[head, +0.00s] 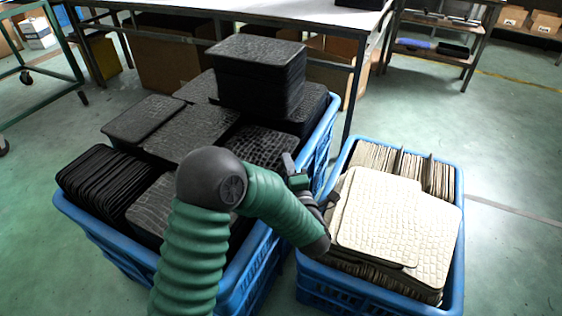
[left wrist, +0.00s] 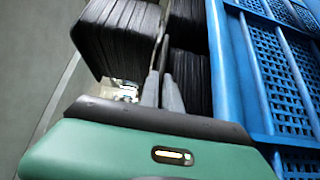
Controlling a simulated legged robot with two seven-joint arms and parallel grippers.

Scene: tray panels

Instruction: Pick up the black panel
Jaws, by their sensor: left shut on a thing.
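Black textured panels (head: 185,133) fill the left blue crate (head: 105,245), some in stacks and some standing on edge. In the left wrist view, a row of black panels (left wrist: 118,38) shows beside the crate's blue wall (left wrist: 265,75). My left gripper (head: 291,168) is at the right side of the black panels, close to the crate's inner edge. In the left wrist view its two fingers (left wrist: 161,62) are close together and shut on a black panel at the row's end. The held panel is seen nearly edge-on and is hard to separate from its neighbours. My right gripper is not in view.
A second blue crate (head: 456,255) on the right holds cream panels (head: 378,215). A tall stack of black panels (head: 258,75) rises at the back of the left crate. A white-topped table (head: 290,12) stands behind. Green floor (head: 510,150) is clear to the right.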

